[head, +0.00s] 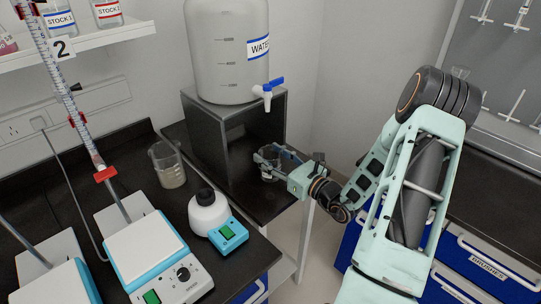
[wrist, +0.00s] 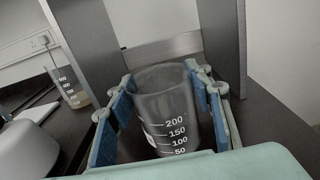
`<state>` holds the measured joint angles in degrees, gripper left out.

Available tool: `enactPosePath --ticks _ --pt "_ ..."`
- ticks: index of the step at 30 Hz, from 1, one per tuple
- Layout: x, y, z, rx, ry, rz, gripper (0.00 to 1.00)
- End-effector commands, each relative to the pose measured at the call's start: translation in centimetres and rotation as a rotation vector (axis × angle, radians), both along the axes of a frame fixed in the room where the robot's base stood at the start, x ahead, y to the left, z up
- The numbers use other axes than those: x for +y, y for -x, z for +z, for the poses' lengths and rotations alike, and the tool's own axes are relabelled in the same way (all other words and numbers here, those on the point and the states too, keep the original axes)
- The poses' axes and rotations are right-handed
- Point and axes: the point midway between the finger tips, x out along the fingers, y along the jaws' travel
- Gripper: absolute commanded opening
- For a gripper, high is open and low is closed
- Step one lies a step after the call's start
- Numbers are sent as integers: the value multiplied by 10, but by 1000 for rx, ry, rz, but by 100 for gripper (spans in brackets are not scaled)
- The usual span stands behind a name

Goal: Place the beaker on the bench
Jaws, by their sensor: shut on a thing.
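My gripper (head: 270,158) is shut on a clear glass beaker (head: 268,172) in front of the grey stand's opening, below the water tank's tap. In the wrist view my gripper (wrist: 165,110) has its blue finger pads on both sides of the beaker (wrist: 165,112), which is upright with white marks up to 200. I cannot tell whether its base touches the surface. The black bench (head: 85,196) spreads to the left. A second beaker (head: 168,166) with some cloudy contents stands on it; it also shows in the wrist view (wrist: 70,88).
The water tank (head: 228,50) stands on the grey stand (head: 213,135). A white bottle (head: 207,212) with a blue device, hotplates (head: 145,248) and a burette (head: 72,105) crowd the bench. Some bare bench lies left of the second beaker. A shelf (head: 75,47) hangs above.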

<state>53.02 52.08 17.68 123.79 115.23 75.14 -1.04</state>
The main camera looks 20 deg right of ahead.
Motion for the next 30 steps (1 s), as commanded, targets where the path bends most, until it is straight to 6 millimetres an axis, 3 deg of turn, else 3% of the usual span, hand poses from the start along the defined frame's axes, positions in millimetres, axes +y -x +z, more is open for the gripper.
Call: enactPosePath --ticks 6,7,12,23,30 --pt "0 0 -4 -1 0 0 21" --pt "0 0 -4 0 0 0 48" --pt "0 0 -3 0 0 -1 64" --pt "-1 1 2 0 0 -1 64" --pt "-20 43 -1 2 1 -6 64"
